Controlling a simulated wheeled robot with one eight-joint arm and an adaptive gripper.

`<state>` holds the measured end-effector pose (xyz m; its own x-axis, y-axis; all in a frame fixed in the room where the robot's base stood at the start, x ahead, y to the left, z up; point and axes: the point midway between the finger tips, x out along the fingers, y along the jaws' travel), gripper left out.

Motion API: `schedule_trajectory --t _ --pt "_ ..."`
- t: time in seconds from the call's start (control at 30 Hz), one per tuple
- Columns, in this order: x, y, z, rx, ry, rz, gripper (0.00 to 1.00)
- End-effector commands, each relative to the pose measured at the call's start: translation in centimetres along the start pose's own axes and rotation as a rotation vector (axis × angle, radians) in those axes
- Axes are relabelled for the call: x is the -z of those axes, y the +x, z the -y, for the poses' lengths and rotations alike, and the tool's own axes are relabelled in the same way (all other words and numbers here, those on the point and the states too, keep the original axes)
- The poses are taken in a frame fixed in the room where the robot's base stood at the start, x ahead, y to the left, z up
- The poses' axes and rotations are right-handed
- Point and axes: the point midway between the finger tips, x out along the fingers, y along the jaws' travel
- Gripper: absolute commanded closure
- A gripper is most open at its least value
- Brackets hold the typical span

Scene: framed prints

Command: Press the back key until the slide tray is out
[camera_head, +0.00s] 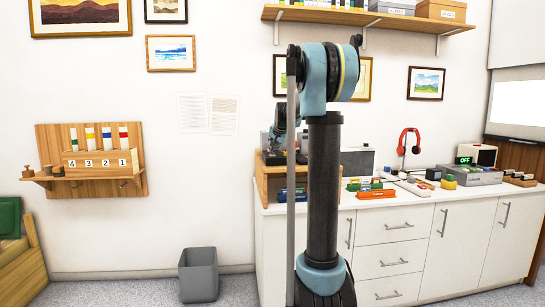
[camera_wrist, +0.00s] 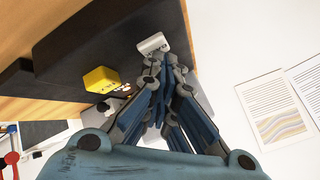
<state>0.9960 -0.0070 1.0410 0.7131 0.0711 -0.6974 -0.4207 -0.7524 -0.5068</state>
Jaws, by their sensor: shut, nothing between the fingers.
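In the head view my gripper (camera_head: 279,147) is at the wooden stand (camera_head: 262,182) on the counter's left end, mostly hidden by my arm. The slide tray cannot be made out.
The white counter (camera_head: 405,195) holds an orange rack (camera_head: 376,194), red headphones (camera_head: 408,140) and a grey device with a green OFF display (camera_head: 465,160). A wall shelf (camera_head: 405,22) hangs above. Printed sheets (camera_wrist: 272,110) are on the wall. A grey bin (camera_head: 198,275) stands on the floor.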

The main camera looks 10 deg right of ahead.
Motion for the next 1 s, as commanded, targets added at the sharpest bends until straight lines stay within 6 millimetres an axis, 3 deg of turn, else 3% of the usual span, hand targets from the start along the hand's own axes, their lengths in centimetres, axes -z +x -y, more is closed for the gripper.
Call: schedule_trajectory --t 1.0 --pt "1.7 -2.4 1.7 0.000 0.000 0.000 1.00"
